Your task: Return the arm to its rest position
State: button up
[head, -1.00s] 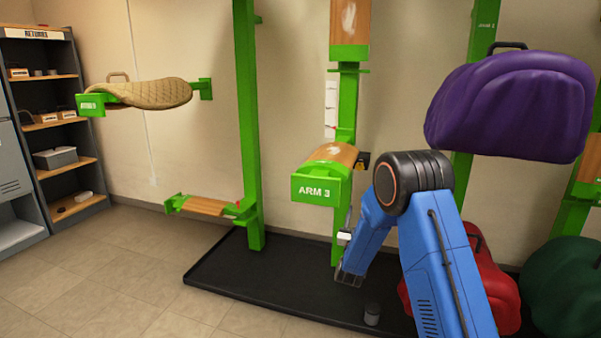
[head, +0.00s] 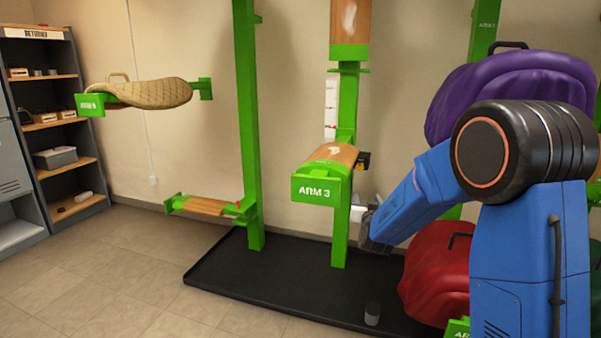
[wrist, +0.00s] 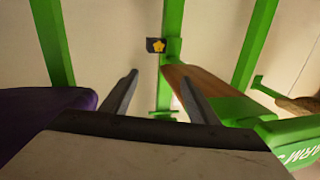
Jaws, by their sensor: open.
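My blue arm (head: 430,195) is folded at the right of the head view, its black joint large in the foreground. My gripper (wrist: 152,82) shows in the wrist view with its two grey fingers apart and nothing between them. In the head view the arm's end is low, just right of the green post below the ARM 3 bracket, and its fingers are hard to make out. The ARM 3 bracket (head: 322,175) has a bare wooden top with a pale patch; it also shows at the right of the wrist view (wrist: 235,105).
A purple covered saddle (head: 500,95) hangs behind my arm, with a red one (head: 435,275) below. A tan quilted pad (head: 150,93) lies on a left bracket. A black floor tray (head: 260,285) holds a small dark canister (head: 372,313). Open floor lies at left.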

jog(key=s+r+n+g+y, duration=0.1)
jog(key=s+r+g+y, duration=0.2)
jog(key=s, duration=0.8)
jog(key=s+d+f+g, duration=0.1)
jog(key=s+g, duration=0.2)
jog(key=s, duration=1.2)
jog(key=s+d+f+g, duration=0.2)
jog(key=s+g, duration=0.1)
jog(key=s, duration=1.2)
jog(key=s+d+f+n+g, duration=0.1)
jog(key=s+d+f+g, duration=0.1)
jog(key=s, duration=1.4)
jog(key=shift+g+h, duration=0.4)
jog(key=shift+g, duration=0.5)
